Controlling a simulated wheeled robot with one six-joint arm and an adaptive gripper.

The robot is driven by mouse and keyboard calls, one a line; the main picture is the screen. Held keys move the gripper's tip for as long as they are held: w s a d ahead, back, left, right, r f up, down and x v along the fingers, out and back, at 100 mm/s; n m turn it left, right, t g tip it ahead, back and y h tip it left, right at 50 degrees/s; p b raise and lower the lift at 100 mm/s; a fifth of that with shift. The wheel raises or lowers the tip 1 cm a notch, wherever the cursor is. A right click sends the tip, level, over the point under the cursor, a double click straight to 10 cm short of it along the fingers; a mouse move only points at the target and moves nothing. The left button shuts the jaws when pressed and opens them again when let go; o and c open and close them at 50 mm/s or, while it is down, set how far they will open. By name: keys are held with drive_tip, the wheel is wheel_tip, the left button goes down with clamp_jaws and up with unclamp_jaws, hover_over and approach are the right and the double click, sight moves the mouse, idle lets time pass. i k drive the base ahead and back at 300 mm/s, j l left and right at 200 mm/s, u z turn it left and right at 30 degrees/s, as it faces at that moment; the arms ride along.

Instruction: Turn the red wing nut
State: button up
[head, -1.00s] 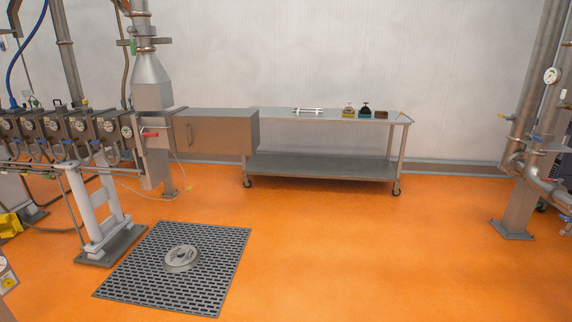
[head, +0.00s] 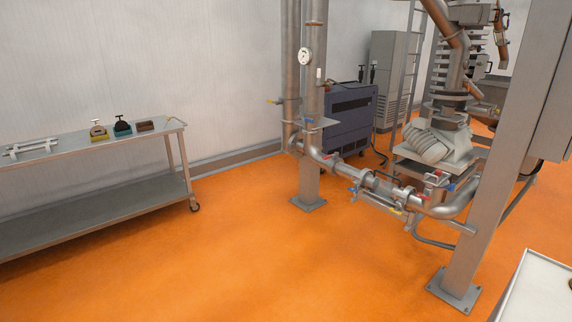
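Several small red parts sit on the low pipe run at the right of the head view: one red part (head: 329,156) by the left bend, and another red part (head: 424,197) farther right. They are too small to tell whether either is a wing nut. Small blue parts (head: 451,187) sit near them. The pipe run (head: 385,188) is bent metal with clamped joints, low above the floor. My gripper is not in view.
A wheeled steel table (head: 80,150) stands at the left with small tools on top. A steel post (head: 490,170) and a white-topped surface (head: 540,290) stand at the right. A dark blue cabinet (head: 350,125) is behind the pipes. The orange floor (head: 230,250) between is clear.

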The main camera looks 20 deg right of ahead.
sight(424, 195)
drive_tip(key=i+z, duration=0.25)
drive_tip(key=z, duration=0.2)
drive_tip(key=i+j+z, duration=0.25)
drive_tip(key=z, duration=0.2)
drive_tip(key=i+j+z, duration=0.2)
drive_tip(key=z, duration=0.25)
drive_tip(key=j+z, duration=0.15)
drive_tip(key=j, duration=1.25)
drive_tip(key=i+j+z, duration=0.1)
drive_tip(key=i+j, duration=0.5)
drive_tip(key=j, duration=0.2)
drive_tip(key=i+j+z, duration=0.15)
drive_tip(key=i+j, duration=0.45)
drive_tip(key=i, duration=0.2)
drive_tip(key=z, duration=0.05)
